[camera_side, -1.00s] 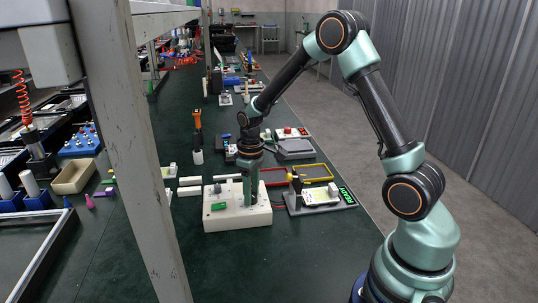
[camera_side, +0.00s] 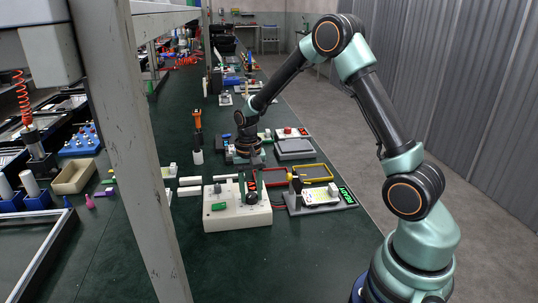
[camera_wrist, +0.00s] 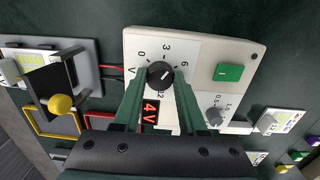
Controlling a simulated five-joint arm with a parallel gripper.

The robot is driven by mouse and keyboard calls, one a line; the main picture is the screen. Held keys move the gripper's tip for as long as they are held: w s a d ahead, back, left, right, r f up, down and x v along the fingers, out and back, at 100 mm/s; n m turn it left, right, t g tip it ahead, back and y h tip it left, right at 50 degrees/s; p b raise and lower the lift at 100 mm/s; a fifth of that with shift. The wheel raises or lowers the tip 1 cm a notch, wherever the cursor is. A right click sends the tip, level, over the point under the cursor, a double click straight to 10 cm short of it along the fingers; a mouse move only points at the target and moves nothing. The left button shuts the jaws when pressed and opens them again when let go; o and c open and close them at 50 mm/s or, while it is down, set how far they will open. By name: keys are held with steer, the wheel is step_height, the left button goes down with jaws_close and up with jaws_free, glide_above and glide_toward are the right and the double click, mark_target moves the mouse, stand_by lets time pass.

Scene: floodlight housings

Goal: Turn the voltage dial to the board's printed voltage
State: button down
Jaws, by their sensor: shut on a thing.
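The white supply box (camera_side: 236,222) stands on the green bench; it also fills the middle of the wrist view (camera_wrist: 205,50). Its black voltage dial (camera_wrist: 160,75) has a white pointer mark aimed up and right, between the printed 3 and 6. A red display (camera_wrist: 151,112) below it reads 4 V. My gripper (camera_wrist: 160,82) is shut on the dial, one green finger on each side. In the side view the dial (camera_side: 252,199) shows between the fingers. A white board (camera_side: 319,197) with a yellow label sits in a grey fixture; its printed text is too small to read.
The fixture has a black clamp (camera_wrist: 50,82) with a yellow knob (camera_wrist: 62,103), and a green lit sign (camera_side: 347,195). The box carries a green button (camera_wrist: 229,73) and a smaller grey knob (camera_wrist: 214,117). Red leads run towards the fixture. The bench in front is clear.

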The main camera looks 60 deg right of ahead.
steer(key=m, duration=0.3)
steer(key=shift+a+f+m, duration=0.1)
steer(key=shift+a+m, duration=0.1)
steer(key=shift+m, duration=0.1)
steer(key=m, duration=0.3)
steer(key=shift+m, duration=0.3)
steer(key=m, duration=0.6)
steer(key=shift+d, duration=0.15)
steer(key=m, duration=0.6)
steer(key=shift+d+m, duration=0.15)
steer(key=shift+m, duration=0.25)
steer(key=m, duration=0.6)
steer(key=shift+d, duration=0.1)
steer(key=shift+m, duration=0.4)
steer(key=shift+c, duration=2.3)
jaws_free()
